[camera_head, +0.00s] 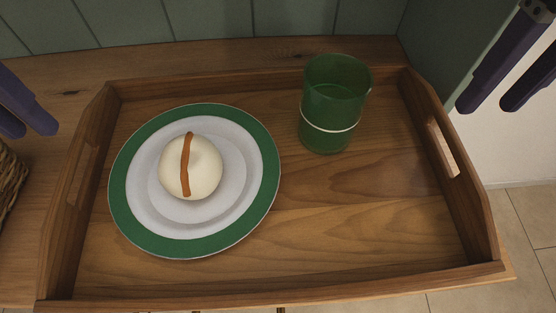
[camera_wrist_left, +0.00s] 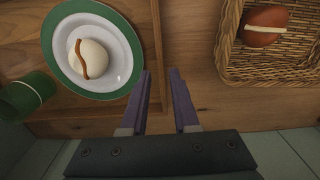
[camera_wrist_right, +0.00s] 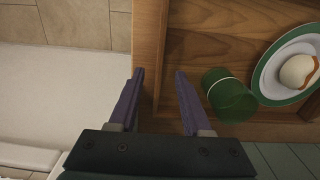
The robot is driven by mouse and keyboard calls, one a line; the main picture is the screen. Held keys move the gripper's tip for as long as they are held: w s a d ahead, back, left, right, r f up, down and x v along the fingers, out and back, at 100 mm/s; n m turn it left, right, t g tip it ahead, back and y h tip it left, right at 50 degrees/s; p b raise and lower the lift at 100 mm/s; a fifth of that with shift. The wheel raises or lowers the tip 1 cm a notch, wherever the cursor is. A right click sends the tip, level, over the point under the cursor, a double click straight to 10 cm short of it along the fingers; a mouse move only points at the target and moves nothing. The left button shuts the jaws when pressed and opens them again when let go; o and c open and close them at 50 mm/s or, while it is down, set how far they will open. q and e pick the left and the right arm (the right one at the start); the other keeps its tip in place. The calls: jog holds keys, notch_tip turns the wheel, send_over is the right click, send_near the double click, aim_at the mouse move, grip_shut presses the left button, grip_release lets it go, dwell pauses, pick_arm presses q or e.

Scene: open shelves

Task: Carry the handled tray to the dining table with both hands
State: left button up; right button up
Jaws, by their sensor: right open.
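The wooden handled tray (camera_head: 350,235) stands on a wooden surface, with a slot in its left wall (camera_head: 62,225) and right wall (camera_head: 474,205). It holds a green-rimmed plate (camera_head: 135,225) with a white bun (camera_head: 205,165) and a green cup (camera_head: 335,85). My left gripper (camera_head: 31,132) is open and empty left of the tray; in the left wrist view its fingers (camera_wrist_left: 160,72) show either side of the tray's wall. My right gripper (camera_head: 486,107) is open and empty by the right wall; its fingers (camera_wrist_right: 159,72) straddle that wall in the right wrist view. Contact is not visible.
A wicker basket (camera_wrist_left: 285,68) with a brown item (camera_wrist_left: 265,25) stands beside the tray, near my left gripper. A green panelled wall (camera_head: 200,22) is behind the tray. Tiled floor (camera_head: 515,215) lies to the right.

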aim_at(68, 159)
pick_arm(q)
notch_tip(68, 159, down, 9)
jog(key=shift+r, duration=0.1)
pick_arm(e)
notch_tip(68, 159, down, 9)
jog(key=shift+r, duration=0.1)
pick_arm(q)
jog(key=c, duration=0.4)
pick_arm(e)
jog(key=c, duration=0.4)
pick_arm(q)
grip_shut()
pick_arm(e)
grip_shut()
